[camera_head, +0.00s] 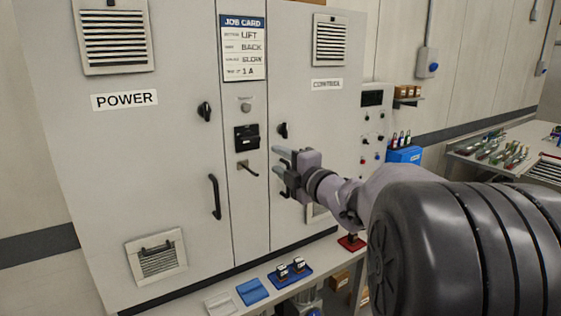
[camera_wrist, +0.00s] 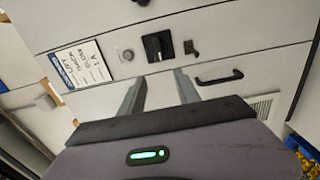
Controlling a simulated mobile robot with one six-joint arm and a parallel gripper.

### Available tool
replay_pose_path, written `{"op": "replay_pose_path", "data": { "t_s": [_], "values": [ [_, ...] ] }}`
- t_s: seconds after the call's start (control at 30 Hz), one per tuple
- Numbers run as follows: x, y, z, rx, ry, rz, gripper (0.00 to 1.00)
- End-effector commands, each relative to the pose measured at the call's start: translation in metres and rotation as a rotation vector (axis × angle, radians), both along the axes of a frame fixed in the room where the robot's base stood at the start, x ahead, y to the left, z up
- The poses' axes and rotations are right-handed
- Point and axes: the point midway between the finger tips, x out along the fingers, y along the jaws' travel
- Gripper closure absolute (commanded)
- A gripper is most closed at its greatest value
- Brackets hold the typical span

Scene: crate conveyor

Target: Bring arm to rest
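My gripper (camera_head: 278,161) is held out in front of the tall grey cabinet (camera_head: 180,190), in the middle of the head view. Its two fingers are apart with nothing between them. In the wrist view the fingers (camera_wrist: 158,84) point at the cabinet front, with bare panel visible between them. A black rotary switch (camera_head: 246,137) is on the narrow middle panel, left of the fingertips. It also shows above the fingertips in the wrist view (camera_wrist: 157,46). A small lever (camera_head: 247,168) is below the switch. My arm reaches in from the right and hides part of the cabinet's right side.
A job card (camera_head: 244,49) is on the cabinet, with a black door handle (camera_head: 214,197) lower down. A shelf below holds blue trays (camera_head: 252,291) and small black parts (camera_head: 299,264). A blue bin (camera_head: 404,156) and a workbench (camera_head: 475,163) with tools are at right.

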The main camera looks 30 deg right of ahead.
Motion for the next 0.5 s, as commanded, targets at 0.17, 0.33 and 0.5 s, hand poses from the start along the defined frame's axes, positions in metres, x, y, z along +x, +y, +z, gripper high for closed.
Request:
{"op": "replay_pose_path", "data": {
  "t_s": [0.17,0.33,0.5],
  "values": [
    [0.000,0.000,0.000,0.000,0.000,0.000,0.61],
    [0.000,0.000,0.000,0.000,0.000,0.000,0.61],
    [-0.016,0.014,0.012,0.227,0.033,-0.135,0.61]
  ]
}}
